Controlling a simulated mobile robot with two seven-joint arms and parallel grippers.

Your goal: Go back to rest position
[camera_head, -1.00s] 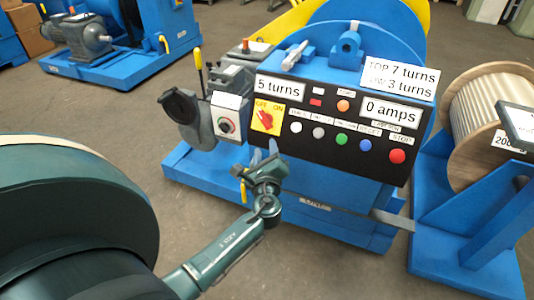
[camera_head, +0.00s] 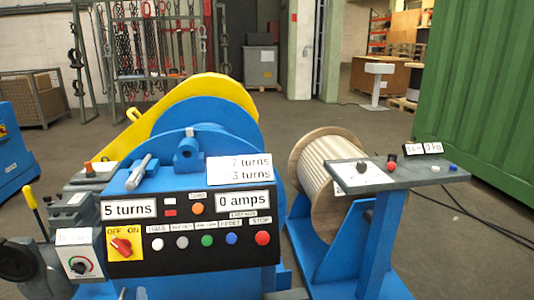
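The blue machine's black control panel (camera_head: 190,235) stands at the lower left of the head view. Its displays read "5 turns" (camera_head: 129,209) and "0 amps" (camera_head: 242,201). The red rotary switch (camera_head: 122,247) sits on a yellow OFF/ON plate. A row of round buttons runs along the panel, ending in a red stop button (camera_head: 262,238). Neither of my grippers shows in the view now, so I cannot see how they stand.
A wooden spool (camera_head: 318,180) on a blue frame stands right of the machine, beside a grey-topped control stand (camera_head: 397,177). A green container (camera_head: 480,90) fills the right. Chains (camera_head: 150,45) hang on a rack behind. Cables lie on the floor at right. Open floor lies behind the machine.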

